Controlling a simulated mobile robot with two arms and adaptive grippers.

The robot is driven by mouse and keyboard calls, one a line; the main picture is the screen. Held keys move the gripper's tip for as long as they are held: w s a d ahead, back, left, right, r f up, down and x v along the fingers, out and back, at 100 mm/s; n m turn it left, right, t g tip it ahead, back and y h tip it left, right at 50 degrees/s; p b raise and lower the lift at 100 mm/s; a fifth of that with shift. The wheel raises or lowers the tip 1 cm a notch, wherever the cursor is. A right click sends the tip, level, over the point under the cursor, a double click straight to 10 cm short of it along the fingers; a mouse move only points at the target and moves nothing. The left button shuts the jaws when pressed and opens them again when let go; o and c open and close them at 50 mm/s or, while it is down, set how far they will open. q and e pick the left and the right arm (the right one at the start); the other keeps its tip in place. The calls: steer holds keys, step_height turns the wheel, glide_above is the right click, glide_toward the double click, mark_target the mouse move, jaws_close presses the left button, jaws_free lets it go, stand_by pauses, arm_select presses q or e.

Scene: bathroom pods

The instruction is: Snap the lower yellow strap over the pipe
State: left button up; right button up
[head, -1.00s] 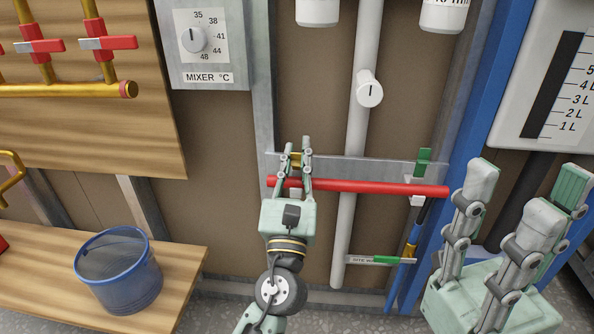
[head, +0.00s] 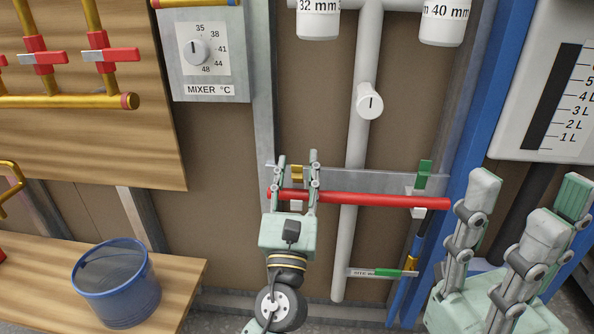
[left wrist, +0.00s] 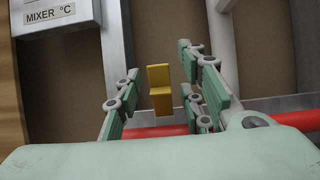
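The yellow strap (head: 297,172) stands up above the left part of the red pipe (head: 385,200), not lying over it. A white clip seat (head: 296,205) shows at the pipe below it. My left gripper (head: 298,160) is open, its fingers on either side of the strap and reaching past the pipe. In the left wrist view the upright yellow strap (left wrist: 159,88) is between the spread fingers with gaps on both sides, and the red pipe (left wrist: 156,131) passes behind them. My right gripper (head: 528,190) is open and empty at the lower right.
A green strap (head: 424,174) stands above the pipe's right end, near a blue post (head: 462,150). A grey vertical pipe (head: 353,180) passes behind the red pipe. A blue bucket (head: 117,285) stands on a wooden bench (head: 178,285) at left.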

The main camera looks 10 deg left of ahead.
arm_select(q)
steer(key=v, duration=1.2)
steer(key=shift+w, duration=0.1)
steer(key=shift+c, duration=0.5)
